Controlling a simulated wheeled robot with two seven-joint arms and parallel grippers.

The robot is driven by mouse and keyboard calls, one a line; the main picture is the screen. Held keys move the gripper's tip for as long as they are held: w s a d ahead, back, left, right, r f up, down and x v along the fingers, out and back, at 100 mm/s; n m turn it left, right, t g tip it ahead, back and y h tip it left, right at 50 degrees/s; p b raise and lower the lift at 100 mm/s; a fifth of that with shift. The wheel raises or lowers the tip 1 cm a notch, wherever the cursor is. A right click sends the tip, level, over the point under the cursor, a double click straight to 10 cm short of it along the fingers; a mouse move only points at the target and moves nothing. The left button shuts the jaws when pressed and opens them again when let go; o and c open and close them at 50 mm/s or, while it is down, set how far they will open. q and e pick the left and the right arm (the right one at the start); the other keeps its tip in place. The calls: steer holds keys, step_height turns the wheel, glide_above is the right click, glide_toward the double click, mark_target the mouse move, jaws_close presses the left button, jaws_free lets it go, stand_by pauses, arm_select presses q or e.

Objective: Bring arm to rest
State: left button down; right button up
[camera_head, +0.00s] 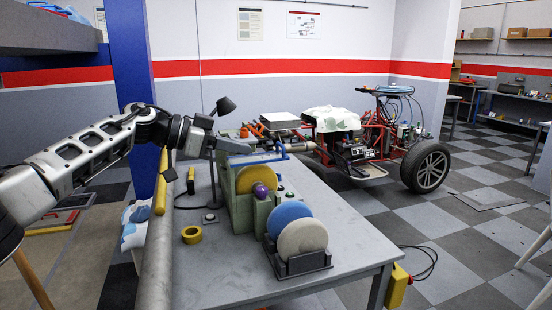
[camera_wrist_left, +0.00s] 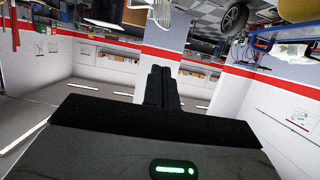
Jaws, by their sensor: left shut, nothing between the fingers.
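My left arm reaches in from the left in the head view. Its gripper (camera_head: 238,146) is over the far left part of the grey workbench (camera_head: 215,270), in front of the upper end of a green machine (camera_head: 241,207). In the left wrist view the dark fingers (camera_wrist_left: 162,86) are together, with nothing between them. Whether the gripper touches the machine cannot be told. My right arm and gripper are not in view.
A yellow tape roll (camera_head: 191,234) lies on the bench. A blue post (camera_head: 132,75) stands behind my arm. A stripped quad with a black wheel (camera_head: 427,167) stands beyond. Checkered floor at right is mostly clear.

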arm_select(q)
steer(key=s+d+f+n+t+h, duration=0.25)
steer(key=s+d+f, duration=0.25)
steer(key=f, duration=0.5)
steer(key=s+d+f+n+t+h, duration=0.1)
steer(key=s+d+f+t+h, duration=0.1)
steer(key=s+d+f+t, duration=0.5)
steer(key=s+a+f+n+g+y, duration=0.2)
steer(key=s+a+f+n+y, duration=0.2)
steer(key=s+a+f+y, duration=0.3)
steer(key=s+a+f+n+g+y, duration=0.2)
steer(key=s+a+f+n+y, duration=0.2)
steer(key=s+a+f+y, duration=0.4)
steer(key=s+a+f, duration=0.4)
steer(key=s+f, duration=0.5)
steer(key=f, duration=0.2)
steer(key=shift+s+f, duration=0.3)
steer(key=shift+f, duration=0.1)
